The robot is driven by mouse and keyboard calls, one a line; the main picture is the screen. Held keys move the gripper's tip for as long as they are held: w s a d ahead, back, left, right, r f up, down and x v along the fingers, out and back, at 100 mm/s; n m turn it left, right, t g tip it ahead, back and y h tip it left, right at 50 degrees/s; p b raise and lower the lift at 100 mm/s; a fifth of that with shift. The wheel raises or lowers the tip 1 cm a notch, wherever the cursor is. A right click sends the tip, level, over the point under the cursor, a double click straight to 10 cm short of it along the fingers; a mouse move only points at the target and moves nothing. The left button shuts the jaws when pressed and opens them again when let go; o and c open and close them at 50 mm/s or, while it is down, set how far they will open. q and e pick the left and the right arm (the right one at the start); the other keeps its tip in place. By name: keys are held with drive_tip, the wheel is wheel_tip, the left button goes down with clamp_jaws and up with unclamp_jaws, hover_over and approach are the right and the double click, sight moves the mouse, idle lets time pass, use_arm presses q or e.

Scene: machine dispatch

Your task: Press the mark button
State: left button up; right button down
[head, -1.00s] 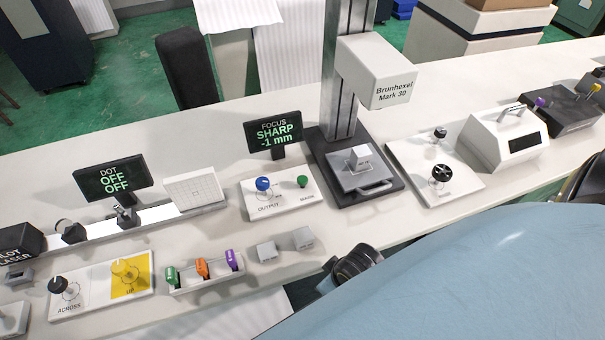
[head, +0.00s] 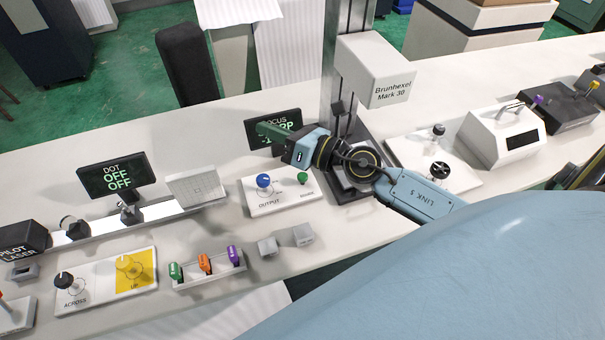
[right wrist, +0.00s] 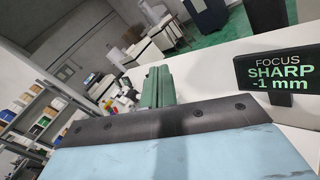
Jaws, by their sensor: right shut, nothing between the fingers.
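The green button (head: 303,177) stands on the right side of a white panel (head: 272,202), whose small label beside it is hard to read. A blue knob (head: 264,181) marked OUTPUT is on the same panel. My right gripper (head: 268,130) has green fingers held together, empty. It is in the air beyond and above the button, pointing left, and covers part of the FOCUS display. Its fingers also show in the right wrist view (right wrist: 157,88), not touching anything. The button shows in the head view only. My left gripper is not in view.
The Brunhexel Mark 30 head (head: 375,72) overhangs its dark base, partly hidden by my right arm. The FOCUS display (right wrist: 277,76) reads SHARP, -1 mm. A DOT display (head: 115,176) reads OFF, OFF. Grey blocks (head: 302,235) and a rack of coloured tags (head: 210,273) sit in front.

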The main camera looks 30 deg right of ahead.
wheel_tip(320, 180, down, 5)
drive_tip(key=d+n+g, duration=0.1)
drive_tip(key=n+g, duration=0.4)
drive_tip(key=n, duration=0.4)
drive_tip(key=n+g+h, duration=0.3)
drive_tip(key=n+h, duration=0.2)
hover_over(307, 177)
wheel_tip(307, 177, down, 4)
drive_tip(key=shift+f, duration=0.15)
wheel_tip(307, 177, down, 9)
drive_tip(key=b, duration=0.6)
drive_tip(key=shift+b, duration=0.3)
drive_tip(key=shift+f+b, duration=0.3)
drive_tip(key=shift+f, duration=0.05)
